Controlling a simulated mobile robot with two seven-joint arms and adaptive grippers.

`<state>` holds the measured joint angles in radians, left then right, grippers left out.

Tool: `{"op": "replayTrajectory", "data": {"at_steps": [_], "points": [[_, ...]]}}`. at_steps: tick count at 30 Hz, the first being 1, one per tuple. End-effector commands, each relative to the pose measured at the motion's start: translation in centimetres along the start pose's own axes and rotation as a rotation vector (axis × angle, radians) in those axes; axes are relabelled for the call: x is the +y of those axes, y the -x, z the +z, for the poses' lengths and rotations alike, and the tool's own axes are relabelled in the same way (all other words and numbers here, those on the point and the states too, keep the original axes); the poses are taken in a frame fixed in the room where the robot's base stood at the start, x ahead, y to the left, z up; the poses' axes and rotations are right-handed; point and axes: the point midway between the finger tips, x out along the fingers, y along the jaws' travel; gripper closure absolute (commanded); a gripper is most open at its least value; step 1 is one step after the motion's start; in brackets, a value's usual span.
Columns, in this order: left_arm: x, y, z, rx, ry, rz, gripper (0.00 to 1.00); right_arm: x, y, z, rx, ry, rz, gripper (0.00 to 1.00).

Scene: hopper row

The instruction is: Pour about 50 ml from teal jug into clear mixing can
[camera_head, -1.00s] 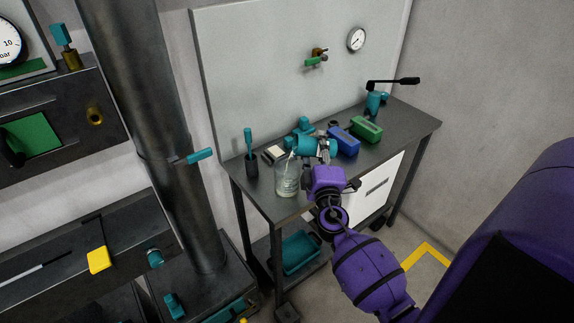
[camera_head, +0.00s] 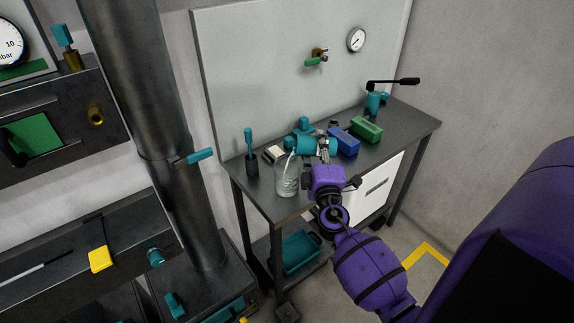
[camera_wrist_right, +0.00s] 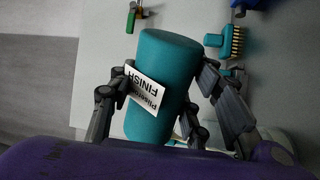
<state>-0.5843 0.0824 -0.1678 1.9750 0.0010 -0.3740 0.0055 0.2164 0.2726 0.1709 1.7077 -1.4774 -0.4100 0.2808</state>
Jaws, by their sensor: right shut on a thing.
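The teal jug (camera_head: 305,145) is tipped to the left above the bench, and a pale stream runs from its mouth into the clear mixing can (camera_head: 287,180). The can stands upright near the bench's front left edge, with some pale liquid visible inside. My right gripper (camera_head: 325,152) is shut around the jug. In the right wrist view, the jug (camera_wrist_right: 165,75) lies between the fingers, with a white label reading "FINISH" on its side. The exact liquid level is too small to read. My left gripper is not in view.
A blue box (camera_head: 344,141) and a green box (camera_head: 366,129) stand right of the jug. A teal-handled tool in a dark holder (camera_head: 251,166) stands left of the can. A teal lever device (camera_head: 373,104) is at the back right. The bench's right end (camera_head: 415,125) is clear.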

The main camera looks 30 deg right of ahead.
Motion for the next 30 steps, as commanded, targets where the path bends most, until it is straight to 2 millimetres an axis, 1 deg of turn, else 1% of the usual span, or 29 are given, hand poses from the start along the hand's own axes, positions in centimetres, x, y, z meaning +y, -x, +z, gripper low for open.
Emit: {"op": "replayTrajectory", "data": {"at_steps": [2, 4, 5, 6, 7, 12, 18, 20, 24, 30], "points": [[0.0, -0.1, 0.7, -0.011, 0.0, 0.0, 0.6, -0.5, 0.1, 0.5, -0.008, -0.041, -0.002, 0.85], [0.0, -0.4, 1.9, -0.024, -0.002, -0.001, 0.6, -1.7, 0.3, 1.8, -0.028, -0.167, -0.006, 0.85], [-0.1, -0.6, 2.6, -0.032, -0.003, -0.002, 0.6, -1.3, 0.3, 1.4, -0.036, -0.246, -0.003, 0.85], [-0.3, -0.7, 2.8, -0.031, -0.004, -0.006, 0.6, -1.1, 0.3, 1.3, -0.048, -0.322, -0.004, 0.85], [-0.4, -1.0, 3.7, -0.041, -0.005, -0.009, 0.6, -1.8, 0.4, 1.4, -0.053, -0.352, -0.007, 0.85], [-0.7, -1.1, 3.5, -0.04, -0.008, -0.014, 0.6, -1.4, 0.2, 1.3, -0.058, -0.397, -0.002, 0.85], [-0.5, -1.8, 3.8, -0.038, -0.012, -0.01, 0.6, -2.4, 0.4, 1.2, -0.074, -0.5, -0.003, 0.85], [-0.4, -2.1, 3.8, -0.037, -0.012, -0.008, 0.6, -2.4, 0.4, 1.2, -0.077, -0.522, -0.002, 0.85], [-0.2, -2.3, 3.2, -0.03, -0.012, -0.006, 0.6, -2.0, 0.3, 1.1, -0.077, -0.527, 0.001, 0.85], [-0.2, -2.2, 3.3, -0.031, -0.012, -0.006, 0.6, -2.0, 0.3, 1.1, -0.076, -0.526, 0.001, 0.85]]}}
